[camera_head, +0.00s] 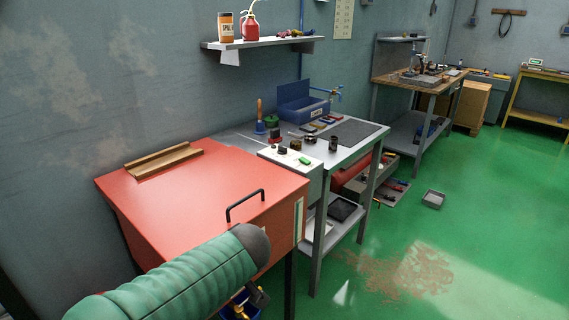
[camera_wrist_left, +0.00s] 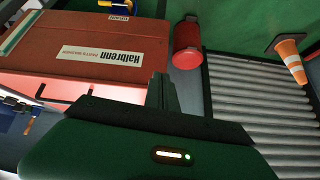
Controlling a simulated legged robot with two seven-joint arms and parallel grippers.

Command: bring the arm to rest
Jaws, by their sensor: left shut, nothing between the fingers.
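My left arm (camera_head: 180,285), in a green quilted sleeve, comes in at the lower left of the head view, in front of the red parts washer (camera_head: 215,185). Its grey rounded end is near the washer's black handle (camera_head: 245,203). I cannot make out the left gripper surely in the head view. In the left wrist view the left gripper (camera_wrist_left: 162,92) is shut and empty, its dark fingers together in front of the washer (camera_wrist_left: 120,60) with its "Halbrenn Parts Washer" label. My right gripper is in neither view.
A metal bench (camera_head: 355,150) with small tools and a blue toolbox (camera_head: 300,105) adjoins the washer. A wall shelf (camera_head: 265,42) hangs above. The wrist view shows a red cylinder (camera_wrist_left: 187,45), a traffic cone (camera_wrist_left: 291,60) and a grey slatted surface (camera_wrist_left: 255,100). Green floor (camera_head: 470,220) is mostly clear at right.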

